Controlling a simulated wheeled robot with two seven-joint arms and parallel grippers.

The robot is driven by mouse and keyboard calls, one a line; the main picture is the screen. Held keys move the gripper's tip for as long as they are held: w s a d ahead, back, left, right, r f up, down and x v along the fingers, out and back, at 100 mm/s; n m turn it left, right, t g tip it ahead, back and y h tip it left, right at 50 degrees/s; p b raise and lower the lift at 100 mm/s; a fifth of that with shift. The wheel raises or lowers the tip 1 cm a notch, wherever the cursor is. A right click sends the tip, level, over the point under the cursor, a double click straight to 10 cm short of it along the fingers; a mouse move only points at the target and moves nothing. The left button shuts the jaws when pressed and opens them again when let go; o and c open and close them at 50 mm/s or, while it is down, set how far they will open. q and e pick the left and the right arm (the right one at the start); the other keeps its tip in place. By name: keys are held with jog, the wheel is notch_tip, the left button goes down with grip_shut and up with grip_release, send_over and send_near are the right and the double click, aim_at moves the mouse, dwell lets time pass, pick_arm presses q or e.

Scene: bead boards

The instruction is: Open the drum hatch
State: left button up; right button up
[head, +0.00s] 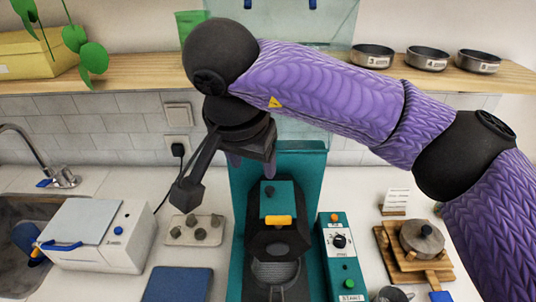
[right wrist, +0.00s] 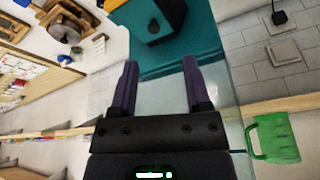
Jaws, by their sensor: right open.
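A machine with a tall teal back panel (head: 307,160) stands at the middle of the counter in the head view. Its dark front body (head: 262,240) carries a teal block with a black knob and an orange handle (head: 279,221); a ribbed dark part (head: 275,271) lies below. I cannot tell which part is the drum hatch or whether it is open. My right gripper (head: 252,165) is open and empty, above the machine near the back panel. In the right wrist view its two purple fingers (right wrist: 160,78) are apart, with a teal part and black knob (right wrist: 153,28) beyond. My left gripper is not in view.
A teal control box (head: 339,245) stands right of the machine. A white box (head: 98,235), a tray of lumps (head: 196,230) and a blue mat (head: 178,284) lie left. Wooden boards with a pot (head: 422,240) are at right. A shelf (head: 462,76) with bowls runs behind.

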jog(key=w, duration=0.1)
send_over(270, 188)
jog(key=s, duration=0.3)
jog(key=shift+h, duration=0.3)
jog(key=f, duration=0.2)
jog(key=a+f, duration=0.1)
jog(key=f, duration=0.1)
jog(key=shift+w, duration=0.25)
jog(key=x, duration=0.3)
jog(key=shift+w+f, duration=0.25)
jog(key=shift+w+d+f, duration=0.1)
jog(key=shift+w+f, duration=0.05)
jog(key=shift+f, duration=0.4)
jog(key=shift+c, duration=0.5)
grip_shut()
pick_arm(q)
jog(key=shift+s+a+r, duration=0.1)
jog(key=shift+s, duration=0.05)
